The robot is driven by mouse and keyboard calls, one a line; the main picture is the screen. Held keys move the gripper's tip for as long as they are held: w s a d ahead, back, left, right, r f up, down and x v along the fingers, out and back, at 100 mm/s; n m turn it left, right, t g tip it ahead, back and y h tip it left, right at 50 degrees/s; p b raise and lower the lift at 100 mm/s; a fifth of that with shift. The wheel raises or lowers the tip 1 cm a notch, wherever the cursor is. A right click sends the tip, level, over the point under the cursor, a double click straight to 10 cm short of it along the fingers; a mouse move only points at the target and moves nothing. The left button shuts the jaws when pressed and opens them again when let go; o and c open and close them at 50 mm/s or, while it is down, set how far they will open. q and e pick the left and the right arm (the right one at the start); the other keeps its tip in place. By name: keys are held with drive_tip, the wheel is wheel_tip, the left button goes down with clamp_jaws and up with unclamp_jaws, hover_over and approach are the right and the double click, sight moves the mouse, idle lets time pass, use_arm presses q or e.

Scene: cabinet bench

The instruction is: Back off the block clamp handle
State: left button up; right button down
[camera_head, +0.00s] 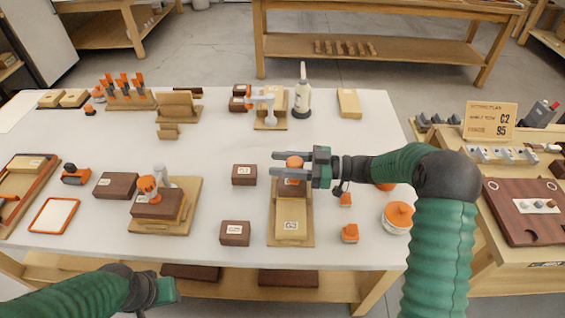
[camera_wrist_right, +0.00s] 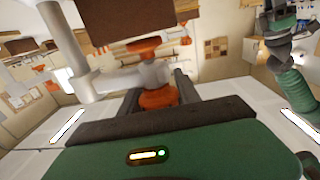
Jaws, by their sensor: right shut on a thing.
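The block clamp stands on a wooden base board (camera_head: 291,240) at the front middle of the table. A light wooden block (camera_head: 291,217) with a printed label lies on that board. The clamp's orange handle (camera_head: 294,162) shows between the fingers of my right gripper (camera_head: 292,168), which reaches in from the right and is shut on it. In the right wrist view the orange handle (camera_wrist_right: 158,96) sits close in front of the gripper, below a grey clamp arm. My left gripper (camera_head: 166,291) is low at the front edge; its fingers are not clear.
A second clamp with a dark block (camera_head: 158,207) stands to the left, and another clamp (camera_head: 268,104) stands behind. Dark blocks (camera_head: 235,233) lie just left of the board. An orange-lidded pot (camera_head: 398,216) and small orange-topped pieces (camera_head: 349,233) stand to the right.

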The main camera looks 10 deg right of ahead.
drive_tip(key=c, duration=0.9)
unclamp_jaws()
drive_tip(key=v, duration=1.2)
drive_tip(key=shift+w+p, duration=0.1)
drive_tip(key=shift+p, duration=0.25)
